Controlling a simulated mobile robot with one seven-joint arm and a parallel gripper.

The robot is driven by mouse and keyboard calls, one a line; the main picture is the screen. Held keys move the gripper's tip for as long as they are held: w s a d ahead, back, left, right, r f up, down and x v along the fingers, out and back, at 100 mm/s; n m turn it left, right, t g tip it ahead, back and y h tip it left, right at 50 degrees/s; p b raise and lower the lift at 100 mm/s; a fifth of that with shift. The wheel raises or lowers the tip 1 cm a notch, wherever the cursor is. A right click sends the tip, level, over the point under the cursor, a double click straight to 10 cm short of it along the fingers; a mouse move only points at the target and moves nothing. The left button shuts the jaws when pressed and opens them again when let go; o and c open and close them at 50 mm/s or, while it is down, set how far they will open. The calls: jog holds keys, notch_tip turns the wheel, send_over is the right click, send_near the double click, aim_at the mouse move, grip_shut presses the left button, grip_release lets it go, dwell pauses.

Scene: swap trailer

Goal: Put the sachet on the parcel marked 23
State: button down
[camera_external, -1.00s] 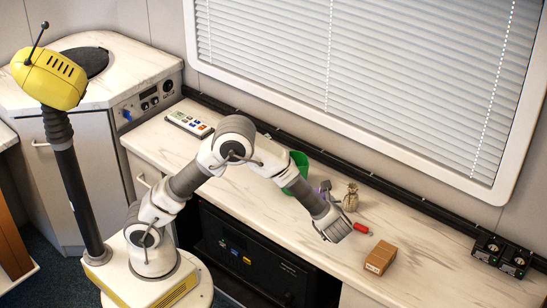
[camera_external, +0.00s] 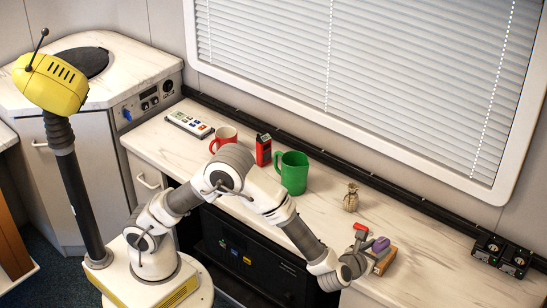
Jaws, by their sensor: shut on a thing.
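The small purple sachet (camera_external: 381,244) is at the tip of my gripper (camera_external: 371,252), over the brown parcel (camera_external: 386,262) on the right part of the counter. My gripper is shut on the sachet, coming in from the left. The hand and the sachet cover part of the parcel. I cannot tell whether the sachet touches the parcel's top. No number on the parcel is readable at this size.
A small red thing (camera_external: 361,228) is close beside my gripper. A tied burlap pouch (camera_external: 351,198) stands behind it. Black boxes (camera_external: 502,256) are at right.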

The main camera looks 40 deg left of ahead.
aim_at(381, 243)
jog(key=w+f, duration=0.1)
jog(key=w, duration=0.1)
jog(key=w+a+f+b, duration=0.1)
jog(key=w+f, duration=0.1)
jog(key=w, duration=0.1)
jog(key=shift+w+a+f, duration=0.2)
jog(key=shift+w+f, duration=0.15)
jog(key=shift+f+b, duration=0.85)
jog(key=shift+f, duration=1)
jog(key=shift+f, duration=0.2)
jog(key=shift+c, duration=1.7)
grip_release()
jog(key=shift+r, duration=0.1)
jog(key=shift+r, duration=0.2)
jog(key=p+v, duration=0.2)
jog(key=v, duration=1)
jog(key=shift+p, duration=0.35)
